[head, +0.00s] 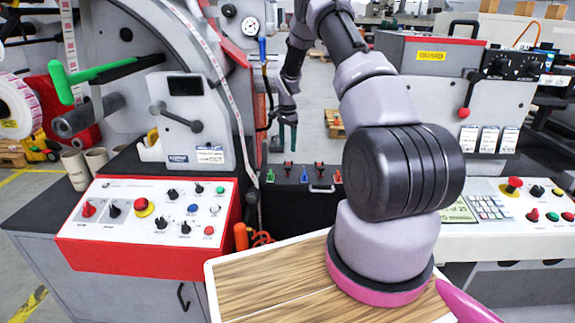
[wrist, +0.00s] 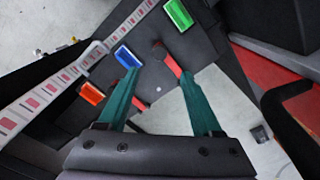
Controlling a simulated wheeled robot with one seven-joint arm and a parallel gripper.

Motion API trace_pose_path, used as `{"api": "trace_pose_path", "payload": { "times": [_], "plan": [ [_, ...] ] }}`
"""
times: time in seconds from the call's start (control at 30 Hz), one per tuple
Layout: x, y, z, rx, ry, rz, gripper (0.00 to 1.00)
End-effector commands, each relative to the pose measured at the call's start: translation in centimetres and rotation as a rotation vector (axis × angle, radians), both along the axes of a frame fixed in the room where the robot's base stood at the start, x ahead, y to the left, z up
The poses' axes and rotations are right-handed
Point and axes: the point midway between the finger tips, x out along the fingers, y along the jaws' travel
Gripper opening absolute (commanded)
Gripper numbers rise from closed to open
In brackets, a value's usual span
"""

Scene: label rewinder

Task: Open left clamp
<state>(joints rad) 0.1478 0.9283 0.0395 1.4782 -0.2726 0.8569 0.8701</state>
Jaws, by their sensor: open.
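My gripper (head: 287,148) points down above a black unit in the head view, its teal fingers apart and empty. The wrist view shows the open gripper (wrist: 165,95) with a red lever (wrist: 172,65) lying between and beyond its fingertips. The lever has a dark end and looks like a clamp handle; I cannot tell for certain that it is the left clamp. A blue-topped piece (wrist: 127,58) is by the left fingertip, with contact unclear. In the head view small red levers (head: 288,167) stand on the black unit (head: 318,208).
An orange piece (wrist: 91,93) and a green piece (wrist: 178,15) sit on the same dark surface. A printed label strip (wrist: 75,67) runs along the left. A red-edged control panel (head: 150,216) stands left of the unit. A wooden-topped tray (head: 270,278) is in front.

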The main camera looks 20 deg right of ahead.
Motion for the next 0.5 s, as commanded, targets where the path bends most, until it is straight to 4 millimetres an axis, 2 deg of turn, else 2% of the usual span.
{"api": "trace_pose_path", "payload": {
  "times": [0.3,0.5],
  "plan": [
    [-0.1,0.0,-5.9,0.001,0.003,0.001,0.67],
    [-0.1,0.1,-8.7,0.001,0.002,0.001,0.67]
  ]
}}
